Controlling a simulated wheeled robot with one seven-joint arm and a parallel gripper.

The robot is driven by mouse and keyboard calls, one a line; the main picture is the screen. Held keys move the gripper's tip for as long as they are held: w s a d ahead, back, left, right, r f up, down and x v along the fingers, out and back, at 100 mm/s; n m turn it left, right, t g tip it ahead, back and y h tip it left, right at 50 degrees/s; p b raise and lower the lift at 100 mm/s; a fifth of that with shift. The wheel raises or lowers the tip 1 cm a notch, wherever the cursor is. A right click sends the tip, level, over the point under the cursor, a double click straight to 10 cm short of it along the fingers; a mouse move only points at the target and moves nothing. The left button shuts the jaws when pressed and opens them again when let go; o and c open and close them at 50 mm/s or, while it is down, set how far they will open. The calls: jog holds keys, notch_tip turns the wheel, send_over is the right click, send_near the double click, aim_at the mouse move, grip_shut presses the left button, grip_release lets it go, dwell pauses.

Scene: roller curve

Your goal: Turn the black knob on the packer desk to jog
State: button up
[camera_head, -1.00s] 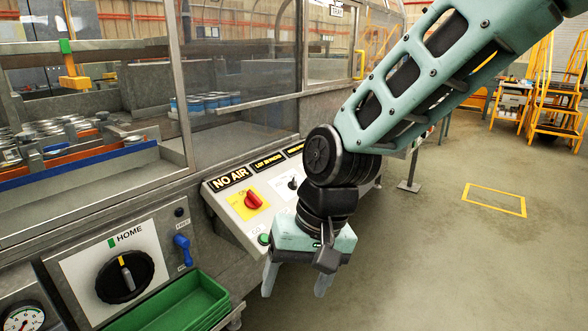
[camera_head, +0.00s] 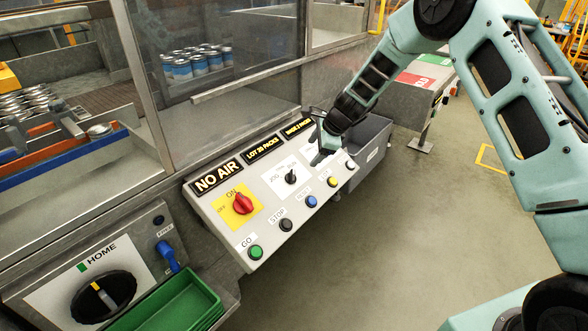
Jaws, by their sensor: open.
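The packer desk (camera_head: 225,232) is a sloped grey panel in the middle of the head view. Its small black knob (camera_head: 291,177) sits on a white label plate, with JOG lettered to the knob's left. The knob's handle looks roughly upright, but it is too small to tell its exact setting. My gripper (camera_head: 319,159) is open, over the right part of the desk. It is just right of the knob and apart from it in the picture. The fingers are small and partly hidden by the wrist.
A red switch (camera_head: 243,203) on a yellow plate is left of the knob. A row of several buttons, including green GO (camera_head: 255,252), runs along the front edge. A large HOME dial (camera_head: 103,296) and green tray (camera_head: 175,303) are lower left. Glass stands behind; open floor lies right.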

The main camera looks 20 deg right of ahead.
aim_at(294, 175)
jog(key=p+x, duration=0.4)
jog(key=x, duration=1.2)
jog(key=shift+r, duration=0.1)
jog(key=c, duration=1)
